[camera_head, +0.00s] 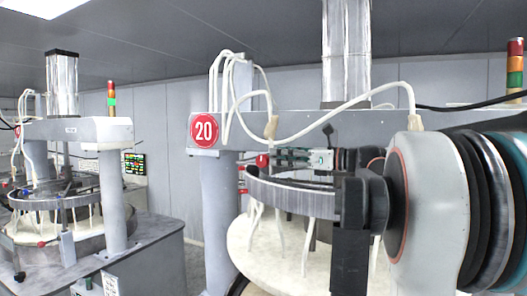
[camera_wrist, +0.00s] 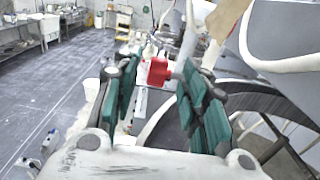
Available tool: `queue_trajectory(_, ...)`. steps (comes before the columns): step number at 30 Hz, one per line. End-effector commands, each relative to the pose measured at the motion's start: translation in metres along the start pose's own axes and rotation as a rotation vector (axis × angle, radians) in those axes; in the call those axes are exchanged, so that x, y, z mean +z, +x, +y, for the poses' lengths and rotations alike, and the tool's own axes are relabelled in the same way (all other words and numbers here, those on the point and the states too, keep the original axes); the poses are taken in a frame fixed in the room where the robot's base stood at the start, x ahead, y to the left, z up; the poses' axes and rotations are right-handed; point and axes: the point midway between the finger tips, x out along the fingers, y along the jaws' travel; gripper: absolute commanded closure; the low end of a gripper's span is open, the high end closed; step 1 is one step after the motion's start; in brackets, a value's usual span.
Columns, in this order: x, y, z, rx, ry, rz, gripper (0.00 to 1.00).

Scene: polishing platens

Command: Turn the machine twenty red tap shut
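Machine twenty, marked by a round red sign with a white 20 (camera_head: 204,130), stands in the middle of the head view. Its small red tap (camera_head: 262,160) shows below the grey beam, above the round metal ring. In the wrist view the red tap (camera_wrist: 158,71) appears as a red block between the fingertips. My gripper (camera_wrist: 160,78) is open, with a green-padded finger on each side of the tap. I see gaps on both sides, so it does not appear to grip the tap. In the head view my gripper (camera_head: 287,157) points left towards the tap, partly hidden by my arm.
White hoses (camera_head: 245,95) loop over the beam close to the tap. The metal ring (camera_head: 290,196) and pale platen (camera_head: 262,245) lie below. Another machine (camera_head: 75,130) stands at left. Open floor (camera_wrist: 60,85) shows left in the wrist view.

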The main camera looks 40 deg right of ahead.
Motion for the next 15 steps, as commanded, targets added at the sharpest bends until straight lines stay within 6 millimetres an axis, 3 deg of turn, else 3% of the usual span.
queue_trajectory(9, 0.000, 0.048, 0.001, 0.003, -0.002, 0.001, 0.60)
queue_trajectory(15, 0.000, 0.062, 0.001, 0.002, -0.002, 0.002, 0.60)
